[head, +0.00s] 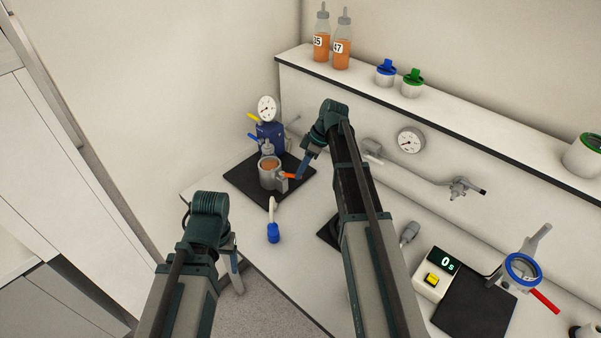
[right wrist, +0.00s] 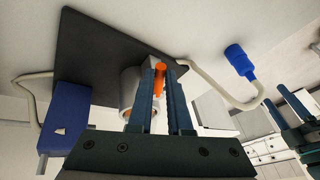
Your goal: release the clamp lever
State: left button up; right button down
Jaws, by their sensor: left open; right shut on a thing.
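The clamp (head: 281,185) is a grey ring around a bottle with orange juice (head: 270,164), on a black mat at the left of the bench. Its orange clamp lever (head: 290,176) points to the right, toward my right gripper (head: 298,175). In the right wrist view the lever (right wrist: 160,80) lies between the two fingers of my right gripper (right wrist: 164,85), which is shut on it. My left gripper (head: 236,272) is open and empty, low at the front edge of the bench, away from the clamp.
A blue unit (head: 269,136) with a round gauge and yellow lever stands behind the clamp. A blue-ended hose (head: 273,232) lies in front of the mat (head: 240,183). Two juice bottles (head: 331,45) stand on the shelf.

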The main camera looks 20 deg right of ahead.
jog(key=shift+w+d+n+g, duration=0.2)
jog(key=shift+w+n+g, duration=0.4)
jog(key=shift+n, duration=0.6)
jog(key=shift+w, duration=0.1)
jog(key=c, duration=0.8)
grip_release()
jog(key=shift+c, duration=0.2)
jog(key=p+v, duration=1.2)
jog(key=v, duration=0.1)
jog(key=shift+r+p, duration=0.3)
jog(key=shift+r, duration=0.1)
